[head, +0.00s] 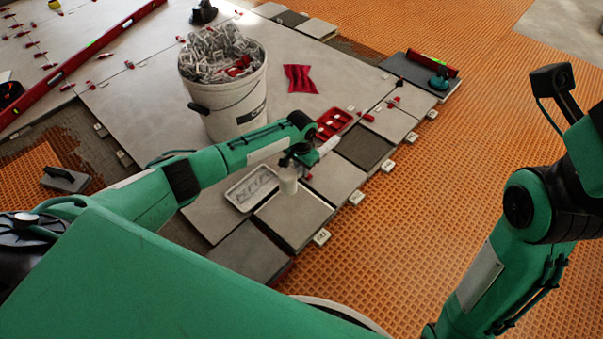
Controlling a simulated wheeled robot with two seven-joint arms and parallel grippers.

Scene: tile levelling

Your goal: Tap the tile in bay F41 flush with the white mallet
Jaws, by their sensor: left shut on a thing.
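My left gripper (300,157) is shut on the white mallet (288,181), whose pale head hangs below the fingers. The mallet is over the light grey tile (294,215) in the front row of bays; I cannot tell whether it touches the tile. A small white tag (322,237) stands at that tile's outer edge, its lettering too small to read surely, so I cannot tell which bay is F41. The gripper and wrist hide part of the mallet. My right arm stands at the right, and its gripper is not in view.
A white bucket (228,108) of clips stands behind my left forearm. A clear tray (252,188) lies left of the mallet, a red tray (334,123) beyond it. A dark tile with a green suction cup (439,80) lies farther back. Orange matting (440,210) at right is clear.

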